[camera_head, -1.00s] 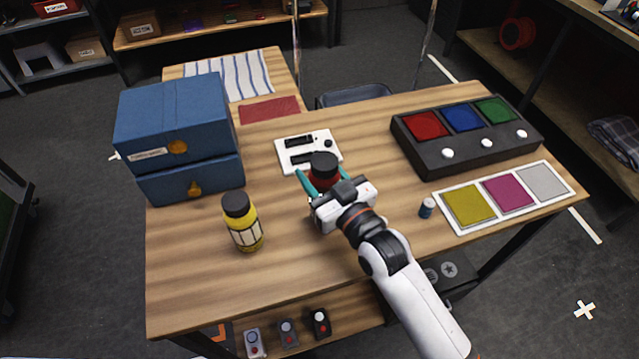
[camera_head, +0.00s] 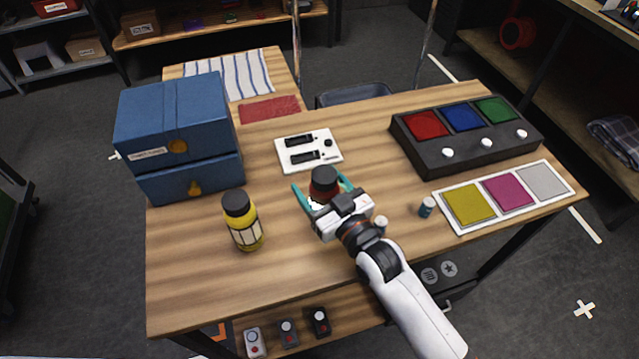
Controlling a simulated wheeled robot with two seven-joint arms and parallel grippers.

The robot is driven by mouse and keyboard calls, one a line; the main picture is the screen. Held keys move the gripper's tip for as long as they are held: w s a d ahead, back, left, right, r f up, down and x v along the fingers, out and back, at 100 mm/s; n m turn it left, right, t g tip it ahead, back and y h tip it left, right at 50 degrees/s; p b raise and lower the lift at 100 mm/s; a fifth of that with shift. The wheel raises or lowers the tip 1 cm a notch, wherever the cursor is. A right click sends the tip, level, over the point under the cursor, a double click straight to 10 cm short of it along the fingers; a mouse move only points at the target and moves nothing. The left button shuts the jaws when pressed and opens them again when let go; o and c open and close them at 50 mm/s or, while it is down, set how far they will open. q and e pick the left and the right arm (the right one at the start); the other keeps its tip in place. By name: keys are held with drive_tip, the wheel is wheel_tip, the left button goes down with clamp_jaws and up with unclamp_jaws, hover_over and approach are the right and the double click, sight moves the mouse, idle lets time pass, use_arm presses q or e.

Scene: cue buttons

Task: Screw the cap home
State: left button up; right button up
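A dark red bottle (camera_head: 323,194) with a black cap (camera_head: 324,177) stands near the middle of the table, its lower part hidden behind my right gripper. My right gripper (camera_head: 322,190) has its teal fingers spread on either side of this bottle, with a gap showing at the left finger; it looks open. A yellow bottle (camera_head: 246,232) with a pale label and a black cap (camera_head: 236,204) stands upright to the left, clear of the gripper. The cap on each bottle sits on top; I cannot tell how tight either is. My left gripper is not in view.
Blue stacked drawers (camera_head: 190,150) stand at the left. A white switch panel (camera_head: 309,150) lies behind the red bottle. A dark button box (camera_head: 465,137) and a colour-patch tray (camera_head: 505,197) fill the right side. A small blue canister (camera_head: 426,208) stands nearby. The front-left tabletop is clear.

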drive_tip(key=shift+r, duration=0.15)
drive_tip(key=b+v, duration=0.1)
drive_tip(key=v, duration=1)
drive_tip(key=shift+b, duration=0.35)
drive_tip(key=shift+s+d, duration=0.3)
drive_tip(key=shift+s, duration=0.15)
